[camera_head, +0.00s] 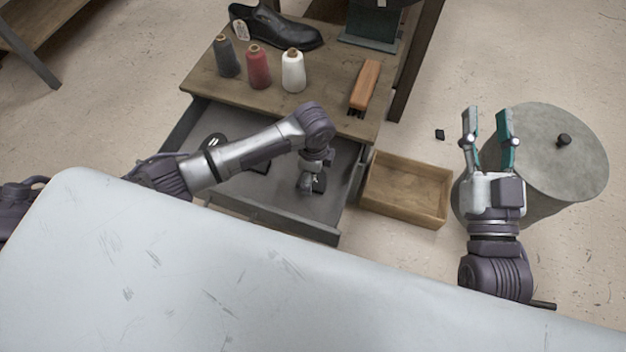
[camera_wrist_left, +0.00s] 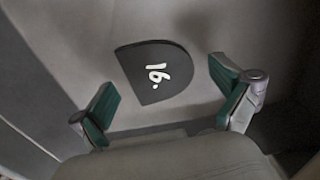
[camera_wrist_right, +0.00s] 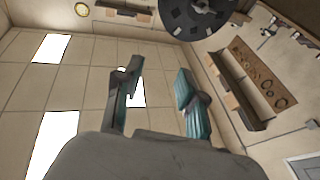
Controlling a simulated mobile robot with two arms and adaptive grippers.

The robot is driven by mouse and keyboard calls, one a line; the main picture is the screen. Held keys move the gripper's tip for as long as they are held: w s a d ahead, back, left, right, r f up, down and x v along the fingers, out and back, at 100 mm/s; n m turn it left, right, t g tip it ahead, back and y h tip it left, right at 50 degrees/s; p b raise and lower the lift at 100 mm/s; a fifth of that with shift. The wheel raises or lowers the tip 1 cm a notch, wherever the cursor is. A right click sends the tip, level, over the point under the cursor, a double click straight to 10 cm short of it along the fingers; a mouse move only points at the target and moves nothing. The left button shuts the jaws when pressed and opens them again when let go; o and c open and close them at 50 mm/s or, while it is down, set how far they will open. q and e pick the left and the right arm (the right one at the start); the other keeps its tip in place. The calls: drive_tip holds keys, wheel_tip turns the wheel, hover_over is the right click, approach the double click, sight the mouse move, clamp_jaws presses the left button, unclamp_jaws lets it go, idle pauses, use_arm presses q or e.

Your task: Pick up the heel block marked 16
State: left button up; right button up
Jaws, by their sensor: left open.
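The heel block marked 16 (camera_wrist_left: 150,88) is a flat dark D-shaped piece with a white "16." on it. It lies on the floor of the open grey drawer (camera_head: 285,218). In the head view a dark edge of the block (camera_head: 320,184) shows beside my left gripper (camera_head: 308,188), which points down into the drawer. In the left wrist view my left gripper (camera_wrist_left: 168,103) is open, its teal fingers apart. The block lies ahead of and between them, with no contact visible. My right gripper (camera_head: 487,128) is open, empty and points up, right of the wooden box.
Another dark block (camera_head: 260,166) and a black-and-white piece (camera_head: 213,141) lie in the drawer. The wooden bench top (camera_head: 225,88) above holds a shoe, thread spools and a brown tool. An empty wooden box (camera_head: 408,188) and grey drum (camera_head: 560,150) stand right.

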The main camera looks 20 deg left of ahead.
use_arm(q)
drive_tip(key=shift+f, duration=0.25)
drive_tip(key=c, duration=1.2)
drive_tip(key=shift+r, duration=0.15)
